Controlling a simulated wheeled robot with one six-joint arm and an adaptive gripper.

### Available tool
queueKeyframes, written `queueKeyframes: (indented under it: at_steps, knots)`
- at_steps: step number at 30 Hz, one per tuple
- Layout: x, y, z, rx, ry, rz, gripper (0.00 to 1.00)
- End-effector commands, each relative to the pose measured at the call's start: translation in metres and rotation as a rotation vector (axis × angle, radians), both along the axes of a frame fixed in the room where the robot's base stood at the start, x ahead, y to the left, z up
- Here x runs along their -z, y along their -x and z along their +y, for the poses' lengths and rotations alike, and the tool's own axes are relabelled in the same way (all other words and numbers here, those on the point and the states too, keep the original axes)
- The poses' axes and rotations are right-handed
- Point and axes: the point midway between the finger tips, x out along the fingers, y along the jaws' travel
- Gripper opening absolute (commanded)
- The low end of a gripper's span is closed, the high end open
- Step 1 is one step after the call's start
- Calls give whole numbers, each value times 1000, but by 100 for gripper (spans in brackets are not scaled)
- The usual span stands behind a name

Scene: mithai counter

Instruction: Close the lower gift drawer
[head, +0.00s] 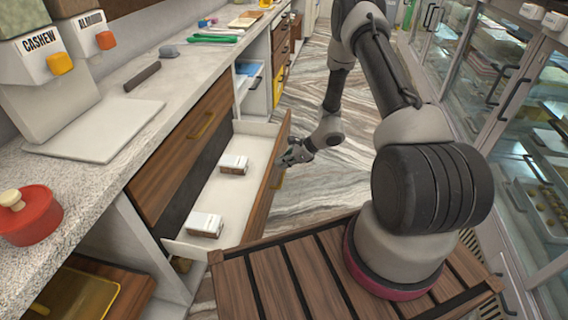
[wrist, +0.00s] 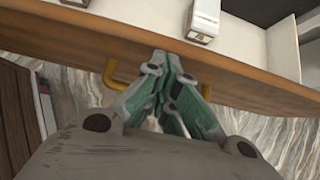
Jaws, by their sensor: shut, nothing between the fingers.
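The lower gift drawer (head: 262,192) stands pulled out from under the counter, with a wood front and white inside. Two small white and brown boxes lie in it, one farther back (head: 233,164) and one nearer (head: 205,224). My gripper (head: 290,158) is at the outer face of the drawer front, near its top edge. In the wrist view my gripper (wrist: 172,75) is shut and empty, its green fingers pointing at the drawer front (wrist: 235,88). The brass handle (wrist: 112,74) shows behind the fingers. I cannot tell whether the fingertips touch the wood.
Above it, the upper drawer (head: 190,140) is shut. The counter (head: 130,105) holds a white board, a dark bar and dispensers. A red pot (head: 28,215) is at the near left. Glass display cases (head: 510,130) line the right. The marble floor (head: 320,190) is clear between.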

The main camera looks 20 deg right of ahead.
Motion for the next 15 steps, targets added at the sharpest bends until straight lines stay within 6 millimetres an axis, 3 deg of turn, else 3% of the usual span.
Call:
queueKeyframes:
  at_steps: [8, 15]
  knots:
    - [0, -15, 28, -4, -1, -2, 0]
    - [0, -45, 80, -6, 0, -2, 0]
